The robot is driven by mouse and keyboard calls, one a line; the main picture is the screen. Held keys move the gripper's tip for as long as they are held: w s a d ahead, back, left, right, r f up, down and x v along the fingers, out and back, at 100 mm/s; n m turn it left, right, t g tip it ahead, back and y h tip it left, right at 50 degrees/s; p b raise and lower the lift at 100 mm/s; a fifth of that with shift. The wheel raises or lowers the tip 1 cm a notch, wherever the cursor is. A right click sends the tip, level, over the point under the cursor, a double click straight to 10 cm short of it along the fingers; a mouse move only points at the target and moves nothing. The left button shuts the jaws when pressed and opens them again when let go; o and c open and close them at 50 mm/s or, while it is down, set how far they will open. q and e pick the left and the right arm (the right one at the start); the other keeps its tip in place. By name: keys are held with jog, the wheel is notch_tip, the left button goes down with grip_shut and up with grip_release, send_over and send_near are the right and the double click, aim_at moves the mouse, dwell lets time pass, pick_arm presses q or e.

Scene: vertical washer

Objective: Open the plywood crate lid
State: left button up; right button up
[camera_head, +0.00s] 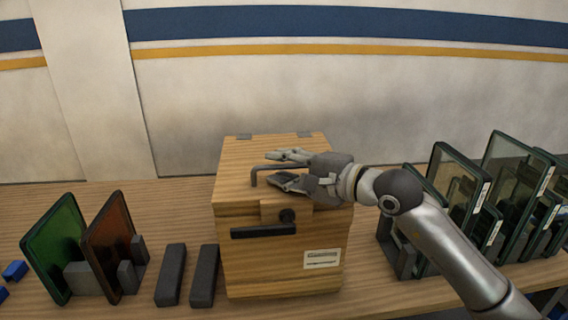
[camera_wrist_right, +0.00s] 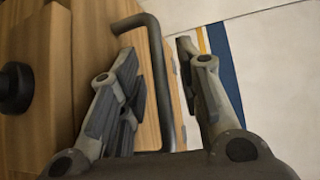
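The plywood crate (camera_head: 240,270) stands on the wooden table with its lid (camera_head: 235,170) down. A dark bent-bar handle (camera_head: 256,177) sits on the lid and also shows in the right wrist view (camera_wrist_right: 157,75). My right gripper (camera_head: 272,168) is over the lid, its fingers apart. In the right wrist view the handle bar runs between the two fingers (camera_wrist_right: 160,55), with a gap to the right finger; I cannot tell whether the left finger touches it. My left gripper is out of view.
Two hinges sit on the lid's back edge. Green (camera_head: 53,245) and orange (camera_head: 108,240) panels and dark blocks (camera_head: 171,275) stand left of the crate. Several glass panels (camera_head: 458,180) stand in racks at right, near my right arm. A wall is behind.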

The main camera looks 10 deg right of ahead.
grip_shut()
dwell(0.4)
jog(key=shift+w+r+p, duration=0.2)
jog(key=shift+r+p, duration=0.45)
jog(key=shift+r, duration=0.3)
pick_arm(q)
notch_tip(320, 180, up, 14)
jog(key=p, duration=1.3)
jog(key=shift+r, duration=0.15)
pick_arm(e)
jog(key=w+r+m+g+h, duration=0.1)
jog(key=w+r+m+g, duration=0.1)
jog(key=w+r, duration=0.2)
jog(key=w+r+m+g+h, duration=0.1)
jog(key=w+r+g, duration=0.1)
jog(key=r, duration=0.7)
jog(key=shift+w+m+g, duration=0.4)
jog(key=shift+w, duration=0.5)
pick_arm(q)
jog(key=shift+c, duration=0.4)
